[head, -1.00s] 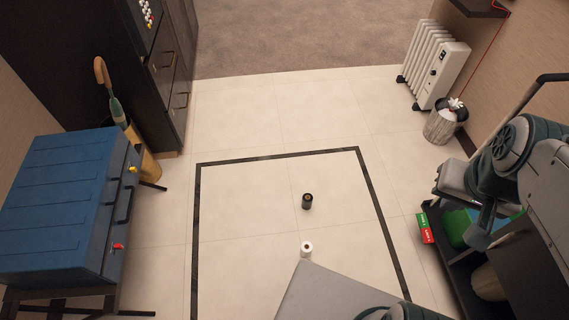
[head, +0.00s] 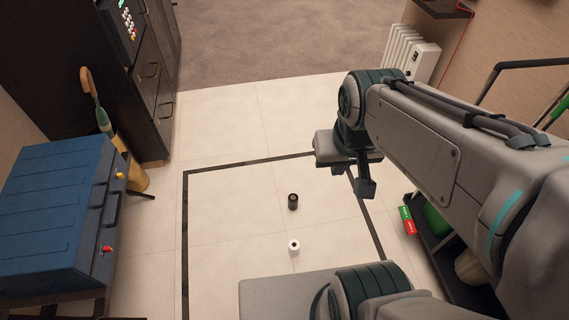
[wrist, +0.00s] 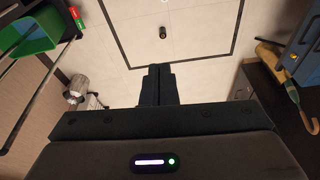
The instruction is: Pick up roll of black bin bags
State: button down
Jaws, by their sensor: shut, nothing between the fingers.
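The roll of black bin bags (head: 293,202) stands on the pale tiled floor inside the dark border, in the middle of the head view. It also shows small near the top of the wrist view (wrist: 162,33). My gripper (head: 366,188) is in the air to the right of the roll in the head view, apart from it. In the wrist view its two dark fingers (wrist: 158,70) are together, with nothing between them, and the black roll appears beyond their tips.
A white roll (head: 293,247) stands nearer my base than the black one. A blue drawer cabinet (head: 60,205) and an umbrella (head: 100,115) are at left. At right are a radiator (head: 402,50), red and green boxes (head: 407,221) and a green bin (wrist: 35,30). Floor around the rolls is clear.

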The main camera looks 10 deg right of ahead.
aim_at(293, 198)
jog(key=z, duration=0.5)
jog(key=k, duration=0.65)
jog(key=z, duration=0.75)
jog(key=i, duration=0.8)
jog(key=u, duration=0.8)
jog(key=i, duration=0.85)
jog(key=u, duration=0.95)
